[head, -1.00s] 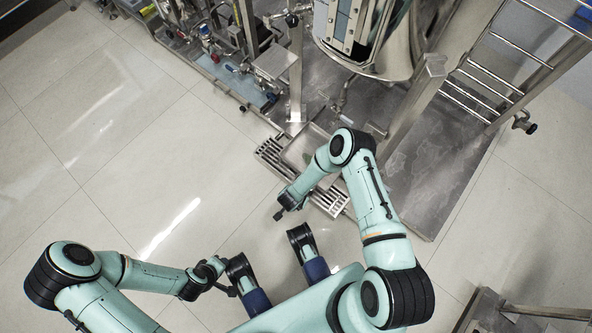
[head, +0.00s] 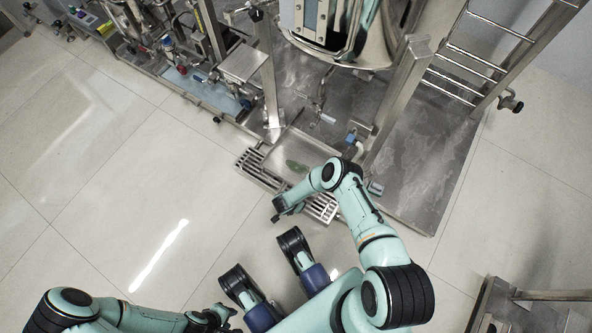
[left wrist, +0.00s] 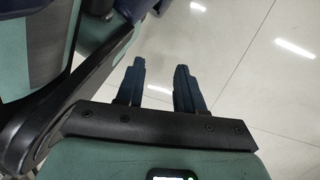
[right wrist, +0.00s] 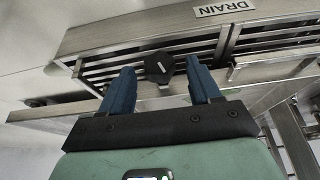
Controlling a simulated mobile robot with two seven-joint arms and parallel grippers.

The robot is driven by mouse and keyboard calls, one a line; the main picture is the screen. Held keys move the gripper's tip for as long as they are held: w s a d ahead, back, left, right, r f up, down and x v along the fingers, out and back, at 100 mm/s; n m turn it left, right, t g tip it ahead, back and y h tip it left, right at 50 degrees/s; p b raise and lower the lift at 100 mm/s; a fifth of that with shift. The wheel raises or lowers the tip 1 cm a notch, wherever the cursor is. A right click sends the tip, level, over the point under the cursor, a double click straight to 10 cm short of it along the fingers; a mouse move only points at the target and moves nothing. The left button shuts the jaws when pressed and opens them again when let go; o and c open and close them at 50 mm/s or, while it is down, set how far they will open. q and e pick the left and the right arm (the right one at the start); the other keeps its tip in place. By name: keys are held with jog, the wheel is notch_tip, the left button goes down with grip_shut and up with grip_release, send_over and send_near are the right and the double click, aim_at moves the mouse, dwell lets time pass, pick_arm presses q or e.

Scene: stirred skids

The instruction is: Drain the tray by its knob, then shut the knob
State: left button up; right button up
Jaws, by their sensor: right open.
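The drain knob (right wrist: 158,66) is black and round with a pale mark. It sits on the slatted front of the tray stand, below a DRAIN label (right wrist: 224,8). My right gripper (right wrist: 161,70) is open, its blue fingers on either side of the knob with gaps showing. In the head view my right gripper (head: 284,207) is by the slats at the tray's near side, and the knob cannot be made out there. The metal tray (head: 277,154) has a greenish patch in it. My left gripper (left wrist: 158,78) is open and empty over the floor.
A steel vessel (head: 345,30) stands behind the tray on a metal platform (head: 425,170). A steel post (head: 270,85) rises beside the tray, and a ladder (head: 470,60) is at right. The tiled floor (head: 110,170) at left is clear.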

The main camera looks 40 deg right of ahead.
jog(key=shift+w+d+f, duration=0.1)
jog(key=shift+d+f, duration=0.15)
jog(key=shift+f, duration=0.3)
pick_arm(q)
jog(key=shift+s+f, duration=0.2)
jog(key=shift+s, duration=0.35)
pick_arm(e)
jog(key=c, duration=1)
jog(key=t+p, duration=0.1)
jog(key=p, duration=0.1)
jog(key=s+t+y+p, duration=0.1)
jog(key=t+p, duration=0.1)
jog(key=shift+d+m+t, duration=0.1)
jog(key=shift+m+t, duration=0.2)
jog(key=shift+c, duration=0.2)
jog(key=shift+t, duration=0.3)
jog(key=shift+f+m+t+y, duration=0.15)
jog(key=shift+m+t+y, duration=0.15)
jog(key=shift+t+y, duration=0.15)
pick_arm(q)
jog(key=w+d+r+t, duration=0.1)
jog(key=w+r+t, duration=0.2)
jog(key=w+r, duration=0.2)
jog(key=w, duration=0.3)
jog(key=shift+w+m, duration=0.25)
jog(key=shift+m, duration=0.05)
pick_arm(e)
jog(key=shift+t, duration=0.55)
pick_arm(q)
jog(key=shift+s, duration=0.1)
